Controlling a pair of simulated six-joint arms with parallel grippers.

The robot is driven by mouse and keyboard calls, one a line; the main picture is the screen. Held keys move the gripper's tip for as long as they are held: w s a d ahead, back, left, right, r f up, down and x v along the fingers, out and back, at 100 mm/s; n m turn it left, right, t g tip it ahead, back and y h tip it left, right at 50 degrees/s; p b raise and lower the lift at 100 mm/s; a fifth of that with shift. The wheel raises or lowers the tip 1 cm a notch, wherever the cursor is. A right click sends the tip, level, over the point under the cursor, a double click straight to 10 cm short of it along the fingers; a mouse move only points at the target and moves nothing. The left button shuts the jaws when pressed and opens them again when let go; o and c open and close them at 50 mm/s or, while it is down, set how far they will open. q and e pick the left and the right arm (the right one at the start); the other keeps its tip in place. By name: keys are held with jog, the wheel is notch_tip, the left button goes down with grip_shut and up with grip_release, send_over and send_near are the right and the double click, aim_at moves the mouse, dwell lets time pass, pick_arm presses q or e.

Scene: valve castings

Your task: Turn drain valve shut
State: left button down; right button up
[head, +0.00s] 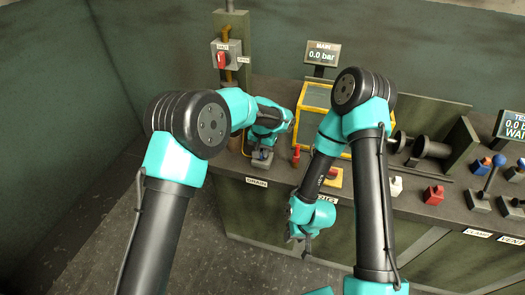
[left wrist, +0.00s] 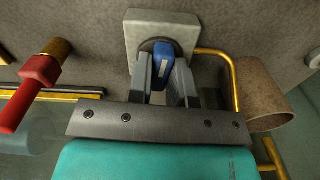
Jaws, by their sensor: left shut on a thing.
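The drain valve has a blue handle (left wrist: 164,62) on a grey block (left wrist: 140,25), seen in the left wrist view. My left gripper (left wrist: 165,85) is shut on this blue handle, with one finger on each side. In the head view my left gripper (head: 262,152) is low over the bench behind the DRAIN label (head: 257,182), and it mostly hides the valve. My right gripper (head: 300,240) hangs in front of the bench edge, away from the valve. Its fingers look apart and empty.
A red-handled valve (head: 296,155) stands just right of the drain valve; it also shows in the left wrist view (left wrist: 38,75). A brass pipe (left wrist: 232,75) and a tan cup-like piece (left wrist: 265,95) are close by. A yellow-framed box (head: 312,96) stands behind. The MAIN display (head: 322,53) reads 0.0 bar.

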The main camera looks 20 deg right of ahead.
pick_arm(q)
jog(key=shift+n, duration=0.6)
jog(key=c, duration=1)
grip_release()
jog(key=shift+c, duration=0.2)
jog(key=shift+r, duration=0.15)
notch_tip(320, 180, up, 17)
